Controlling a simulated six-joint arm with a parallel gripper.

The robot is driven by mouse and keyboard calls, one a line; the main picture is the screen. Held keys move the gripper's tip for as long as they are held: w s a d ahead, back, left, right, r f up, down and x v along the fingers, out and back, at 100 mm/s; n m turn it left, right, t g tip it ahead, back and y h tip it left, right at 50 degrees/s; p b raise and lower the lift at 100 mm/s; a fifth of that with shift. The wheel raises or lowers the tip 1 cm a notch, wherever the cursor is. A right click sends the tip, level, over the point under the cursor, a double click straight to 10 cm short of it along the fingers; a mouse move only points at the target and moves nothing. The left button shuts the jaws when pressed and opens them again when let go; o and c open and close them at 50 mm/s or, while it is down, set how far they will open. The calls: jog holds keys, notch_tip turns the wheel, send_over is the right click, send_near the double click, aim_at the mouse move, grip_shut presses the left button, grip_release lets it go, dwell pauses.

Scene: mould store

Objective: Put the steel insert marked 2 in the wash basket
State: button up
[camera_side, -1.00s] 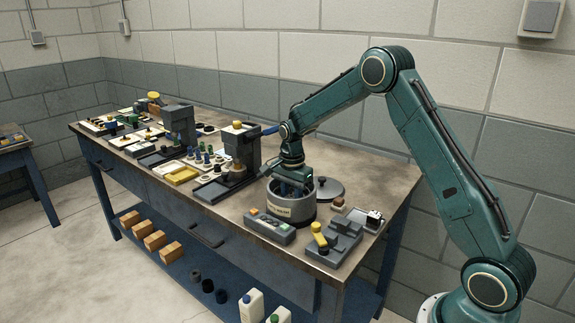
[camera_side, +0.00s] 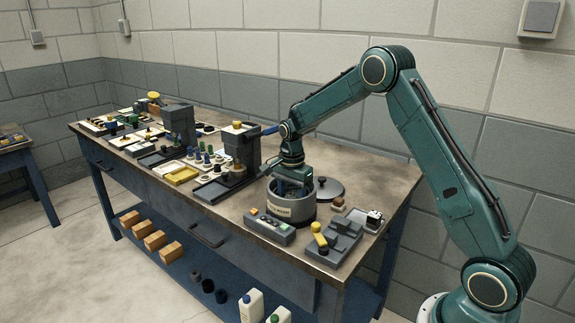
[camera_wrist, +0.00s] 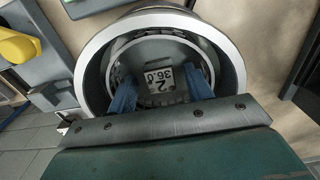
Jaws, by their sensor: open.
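The steel insert (camera_wrist: 160,62) is a grey piece with a white label reading 2 and 36.0, upside down in the wrist view. It lies low inside a round grey pot, the wash basket (camera_wrist: 89,72), whose pale rim and slotted inner wall ring it. In the side view the basket (camera_side: 299,211) stands near the bench's right end. My gripper (camera_wrist: 160,82) has its blue fingers open, one on each side of the insert with gaps visible. In the side view my gripper (camera_side: 290,188) points down into the basket; its fingertips are hidden by the wall.
A round grey lid (camera_side: 327,188) lies just behind the basket. A control box (camera_side: 267,228) and a grey fixture with a yellow knob (camera_side: 319,235) stand in front. A dark upright block (camera_side: 241,150) and several small parts stand left. Bare bench shows at the back right.

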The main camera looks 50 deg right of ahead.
notch_tip(320, 180, up, 12)
dwell(0.6)
dwell(0.5)
jog(key=s+a+r+n+t, duration=0.1)
jog(key=s+a+r+n, duration=0.3)
jog(key=s+r, duration=0.25)
jog(key=s+a+r+n+t, duration=0.2)
jog(key=s+a+r+n, duration=0.3)
jog(key=s, duration=0.3)
jog(key=s+a+f+n+t, duration=0.1)
jog(key=s+n, duration=0.3)
jog(key=s, duration=0.4)
jog(key=s+a+f+n+t, duration=0.1)
jog(key=s+a+f+n, duration=0.1)
jog(key=s+n, duration=0.3)
jog(key=s+a, duration=0.1)
jog(key=s, duration=0.3)
jog(key=shift+a+t, duration=0.2)
jog(key=shift+t, duration=0.1)
